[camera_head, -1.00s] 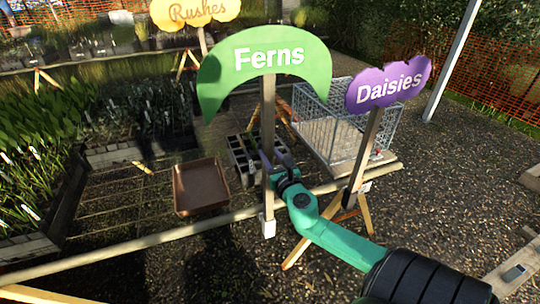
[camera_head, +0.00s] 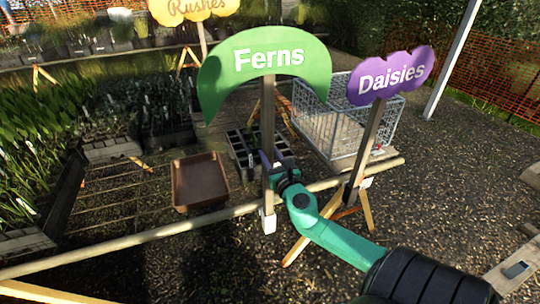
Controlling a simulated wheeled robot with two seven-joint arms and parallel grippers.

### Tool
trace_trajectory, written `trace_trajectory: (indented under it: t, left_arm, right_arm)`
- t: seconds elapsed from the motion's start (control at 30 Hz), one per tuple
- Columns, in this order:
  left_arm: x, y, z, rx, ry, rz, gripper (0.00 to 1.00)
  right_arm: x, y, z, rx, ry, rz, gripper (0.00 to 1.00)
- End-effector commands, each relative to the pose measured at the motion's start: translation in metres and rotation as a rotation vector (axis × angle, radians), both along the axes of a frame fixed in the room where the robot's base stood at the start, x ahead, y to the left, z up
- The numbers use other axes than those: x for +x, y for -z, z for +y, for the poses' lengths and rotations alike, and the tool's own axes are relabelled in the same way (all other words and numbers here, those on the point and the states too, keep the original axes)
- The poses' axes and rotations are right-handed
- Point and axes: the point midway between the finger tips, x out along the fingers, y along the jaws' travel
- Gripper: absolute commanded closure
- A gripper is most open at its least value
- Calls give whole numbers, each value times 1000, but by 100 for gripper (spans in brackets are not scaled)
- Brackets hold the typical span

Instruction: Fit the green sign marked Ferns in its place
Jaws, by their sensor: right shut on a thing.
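The green Ferns sign (camera_head: 264,88) is a crescent-shaped board on a wooden post, upright near the middle of the view. My right gripper (camera_head: 268,172) is shut on its post, below the board. A white block (camera_head: 268,222) is at the post's lower end, at the horizontal wooden rail (camera_head: 130,245). I cannot tell whether the post is seated in it or how they join. My left gripper is not in view.
The purple Daisies sign (camera_head: 392,76) stands on the rail to the right, with a wire cage cart (camera_head: 345,115) behind. The yellow Rushes sign (camera_head: 190,8) is farther back. A brown tray (camera_head: 200,182), black cell trays (camera_head: 245,150) and plants lie beyond the rail.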

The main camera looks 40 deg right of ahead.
Motion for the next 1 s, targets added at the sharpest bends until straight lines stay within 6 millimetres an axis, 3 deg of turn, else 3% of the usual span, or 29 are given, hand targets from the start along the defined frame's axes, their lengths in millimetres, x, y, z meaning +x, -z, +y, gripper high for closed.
trace_trajectory:
  t: [0.7, 1.0]
  left_arm:
    - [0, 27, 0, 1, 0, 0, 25]
    - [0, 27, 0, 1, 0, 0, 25]
  right_arm:
    - [0, 28, 0, -2, 0, -3, 100]
    - [0, 28, 0, -2, 0, -3, 100]
